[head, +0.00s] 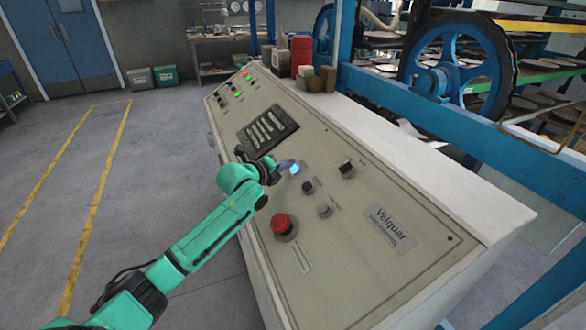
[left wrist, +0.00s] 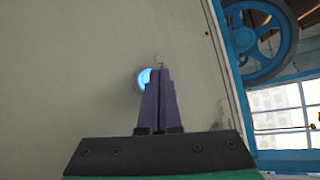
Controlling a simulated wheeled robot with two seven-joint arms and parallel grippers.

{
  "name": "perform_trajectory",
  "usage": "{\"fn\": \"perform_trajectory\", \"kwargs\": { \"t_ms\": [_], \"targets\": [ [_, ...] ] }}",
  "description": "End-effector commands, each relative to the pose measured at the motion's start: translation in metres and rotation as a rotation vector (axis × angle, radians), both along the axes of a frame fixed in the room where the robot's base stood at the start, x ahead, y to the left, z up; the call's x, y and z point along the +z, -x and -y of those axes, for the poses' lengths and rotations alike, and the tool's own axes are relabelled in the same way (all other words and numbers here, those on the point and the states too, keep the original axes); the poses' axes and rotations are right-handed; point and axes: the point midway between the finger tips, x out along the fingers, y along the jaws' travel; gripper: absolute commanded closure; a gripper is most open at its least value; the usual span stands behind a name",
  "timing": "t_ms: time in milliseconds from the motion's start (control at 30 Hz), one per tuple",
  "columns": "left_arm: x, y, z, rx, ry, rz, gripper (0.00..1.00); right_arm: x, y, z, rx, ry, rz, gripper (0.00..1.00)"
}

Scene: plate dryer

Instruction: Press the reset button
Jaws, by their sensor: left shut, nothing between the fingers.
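The control panel (head: 345,240) is a beige sloped console marked Velquar. A small button glowing light blue (head: 295,169) sits on it, to the right of the dark label plate; I cannot read its label. My left gripper (head: 288,164) is shut and empty, with its fingertips right at the blue button. In the left wrist view the purple fingers (left wrist: 159,80) are closed together and partly cover the glowing blue button (left wrist: 142,79). I cannot tell whether the tips touch it. My right gripper is not in view.
A red mushroom button (head: 281,224), black knobs (head: 307,187) and a grey knob (head: 325,210) are close by on the panel. Red and brown containers (head: 303,70) stand on the console's top. A blue frame with a wheel (head: 455,75) stands behind.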

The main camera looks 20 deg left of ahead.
Motion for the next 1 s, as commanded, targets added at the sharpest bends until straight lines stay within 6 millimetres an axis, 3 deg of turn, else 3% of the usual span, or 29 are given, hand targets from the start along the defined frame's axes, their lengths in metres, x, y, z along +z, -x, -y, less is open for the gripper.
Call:
{"fn": "perform_trajectory", "kwargs": {
  "t_ms": [600,1000],
  "targets": [
    [-0.0078,-0.0027,0.0027,0.0,0.001,-0.002,1.0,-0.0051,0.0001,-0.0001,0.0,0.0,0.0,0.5],
    [-0.0023,-0.0012,0.0014,0.0,-0.001,-0.003,1.0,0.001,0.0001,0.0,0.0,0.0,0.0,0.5]
  ]
}}
